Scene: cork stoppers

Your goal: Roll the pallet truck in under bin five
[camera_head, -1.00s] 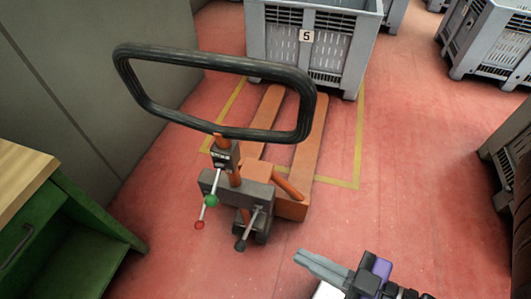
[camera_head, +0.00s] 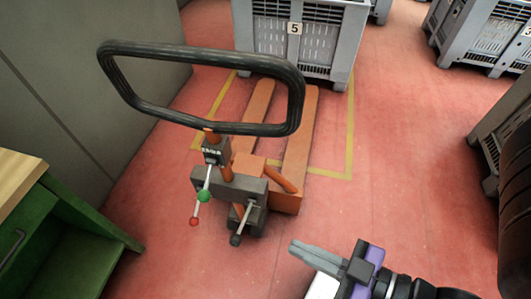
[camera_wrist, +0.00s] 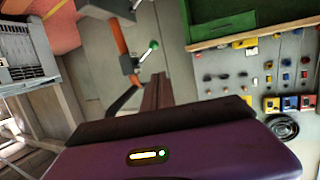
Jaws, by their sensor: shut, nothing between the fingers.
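The orange pallet truck (camera_head: 295,150) stands on the red floor, its black loop handle (camera_head: 215,131) toward me. Its forks point at the grey bin five (camera_head: 298,52), marked with a 5, and their far ends reach the bin's near lower edge; how far they go under it is hidden. Levers with a green knob (camera_head: 204,196) and a red knob hang below the handle. My gripper (camera_head: 292,247) is shut and empty, low and to the right of the truck's drive end, apart from it. The wrist view shows the green knob (camera_wrist: 154,45) and orange shaft beyond my fingers.
A yellow floor outline (camera_head: 349,130) surrounds the forks. A green workbench (camera_head: 65,240) stands at the left, against a grey wall. More grey bins (camera_head: 480,35) stand at the right. Red floor is clear right of the truck.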

